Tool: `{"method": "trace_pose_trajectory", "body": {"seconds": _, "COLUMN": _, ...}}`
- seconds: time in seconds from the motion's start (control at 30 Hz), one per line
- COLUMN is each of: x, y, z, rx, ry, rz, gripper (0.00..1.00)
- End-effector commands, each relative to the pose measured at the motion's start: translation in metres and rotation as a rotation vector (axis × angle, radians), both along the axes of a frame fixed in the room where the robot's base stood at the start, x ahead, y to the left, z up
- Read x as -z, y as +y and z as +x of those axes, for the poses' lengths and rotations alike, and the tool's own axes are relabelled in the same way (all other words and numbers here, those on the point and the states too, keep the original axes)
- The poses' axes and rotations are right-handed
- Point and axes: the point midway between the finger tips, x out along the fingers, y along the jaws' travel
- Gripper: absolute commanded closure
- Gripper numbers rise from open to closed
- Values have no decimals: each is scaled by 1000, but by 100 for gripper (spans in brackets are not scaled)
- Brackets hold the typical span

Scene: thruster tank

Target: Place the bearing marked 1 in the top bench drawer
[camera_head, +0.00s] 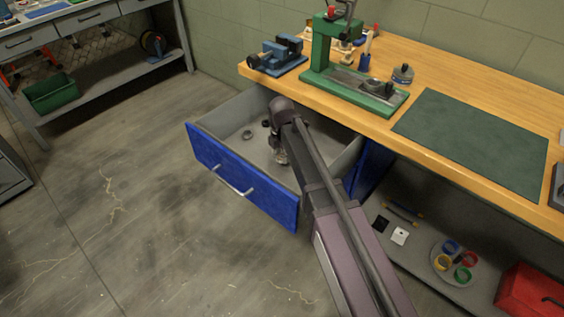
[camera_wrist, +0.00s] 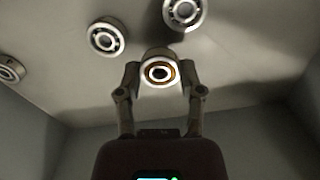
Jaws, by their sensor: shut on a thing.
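The top bench drawer (camera_head: 240,178) is pulled out, with a blue front and a grey inside. My gripper (camera_head: 282,158) reaches down into it and is partly hidden by my arm in the head view. In the wrist view my gripper (camera_wrist: 160,78) is shut on a bearing (camera_wrist: 159,73), a metal ring with a brownish inner band, held between both fingertips. No number on it is legible. Loose bearings lie on the drawer floor beyond it: one at upper left (camera_wrist: 105,38), one at the top (camera_wrist: 183,12) and one at the left edge (camera_wrist: 9,70).
The wooden bench top (camera_head: 440,85) carries a blue vise (camera_head: 278,55), a green press (camera_head: 325,60) and a dark green mat (camera_head: 475,140). A shelf below holds coloured rings (camera_head: 455,258) and a red box (camera_head: 532,295). The floor left of the drawer is clear.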

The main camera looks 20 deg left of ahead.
Motion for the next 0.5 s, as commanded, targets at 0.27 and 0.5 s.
{"method": "trace_pose_trajectory", "body": {"seconds": 0.27, "x": 23, "y": 0, "z": 0, "rx": 1, "ry": 0, "rz": 0, "gripper": 100}}
{"method": "trace_pose_trajectory", "body": {"seconds": 0.5, "x": 24, "y": -1, "z": 0, "rx": 1, "ry": 0, "rz": 0, "gripper": 100}}
